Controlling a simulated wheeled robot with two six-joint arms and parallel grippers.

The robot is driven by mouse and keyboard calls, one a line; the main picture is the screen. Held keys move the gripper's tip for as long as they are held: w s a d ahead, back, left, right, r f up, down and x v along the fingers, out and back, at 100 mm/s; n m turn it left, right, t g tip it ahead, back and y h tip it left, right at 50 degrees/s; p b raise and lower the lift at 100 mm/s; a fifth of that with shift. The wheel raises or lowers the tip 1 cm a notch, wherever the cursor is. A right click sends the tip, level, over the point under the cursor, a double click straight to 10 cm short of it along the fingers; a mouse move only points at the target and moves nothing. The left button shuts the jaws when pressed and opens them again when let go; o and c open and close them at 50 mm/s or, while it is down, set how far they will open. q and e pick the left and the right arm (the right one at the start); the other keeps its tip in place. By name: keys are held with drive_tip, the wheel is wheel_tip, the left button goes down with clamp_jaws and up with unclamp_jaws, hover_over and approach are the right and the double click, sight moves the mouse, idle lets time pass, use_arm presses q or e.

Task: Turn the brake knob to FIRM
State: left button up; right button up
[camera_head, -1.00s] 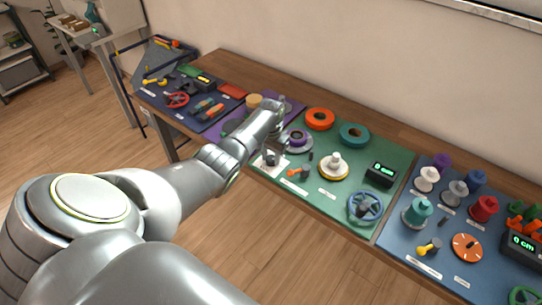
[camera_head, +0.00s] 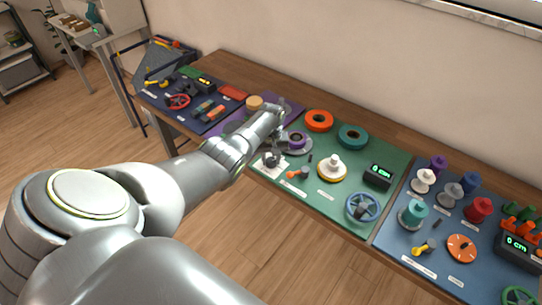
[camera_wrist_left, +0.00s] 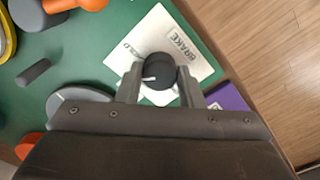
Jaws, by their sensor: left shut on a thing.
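The brake knob (camera_wrist_left: 158,68) is a round black knob with a white pointer line, on a white plate (camera_wrist_left: 190,45) marked BRAKE. In the left wrist view part of a word ending in "OLD" shows on the plate; the FIRM mark is not readable. My left gripper (camera_wrist_left: 160,82) is shut on the knob, one finger on each side. In the head view the left gripper (camera_head: 273,150) reaches down over the white plate (camera_head: 272,168) at the near left of the green mat. My right gripper is not in view.
The green mat (camera_head: 310,205) also holds an orange-handled part (camera_head: 299,173), a white spool on a yellow-rimmed disc (camera_head: 333,165), a display box (camera_head: 379,175) and a blue handwheel (camera_head: 362,207). A purple mat (camera_head: 228,127) lies to the left, a blue mat (camera_head: 390,240) to the right.

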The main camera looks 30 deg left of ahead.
sight(271, 160)
use_arm(q)
drive_tip(key=n, duration=0.3)
drive_tip(key=shift+n+p, duration=0.3)
drive_tip(key=shift+p, duration=0.1)
drive_tip(key=shift+n, duration=1.7)
drive_tip(key=o, duration=1)
drive_tip(key=shift+p, duration=0.3)
wheel_tip(271, 160, up, 7)
drive_tip(key=p, duration=0.3)
drive_tip(key=shift+f, duration=0.15)
wheel_tip(271, 160, up, 11)
drive_tip(key=shift+f, duration=0.15)
